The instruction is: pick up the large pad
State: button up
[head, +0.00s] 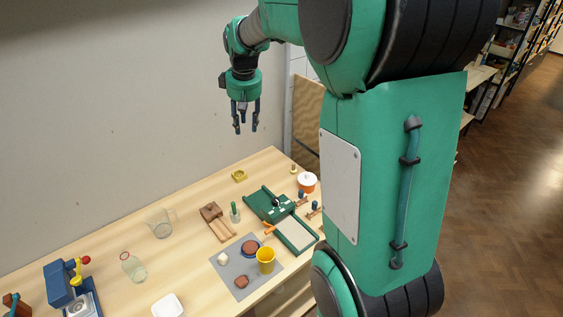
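A round reddish-brown pad (249,247) lies on a grey mat (228,271) near the front of the wooden table. It looks like the large pad. A smaller reddish-brown piece (241,281) lies nearer on the same mat. My gripper (246,126) is high above the back of the table, well apart from the pad. Its fingers point down, spread and empty.
A yellow cup (266,256) stands close to the pad's right, and a small whitish piece (222,259) lies at its left. A green tray (303,236) is to the right. A glass jug (159,223), a clear bottle (133,267) and a white dish (168,306) stand left.

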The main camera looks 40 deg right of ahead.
jog(key=w+d+f+p, duration=0.2)
jog(key=w+d+f, duration=0.35)
jog(key=d, duration=0.35)
jog(key=n+g+p, duration=0.1)
jog(key=g+p, duration=0.1)
jog(key=p, duration=0.3)
send_over(294, 163)
notch_tip(294, 163, down, 24)
jog(key=shift+d+r+y, duration=0.1)
jog(key=shift+y, duration=0.3)
jog(key=shift+f+p, duration=0.4)
jog(key=shift+f, duration=3.9)
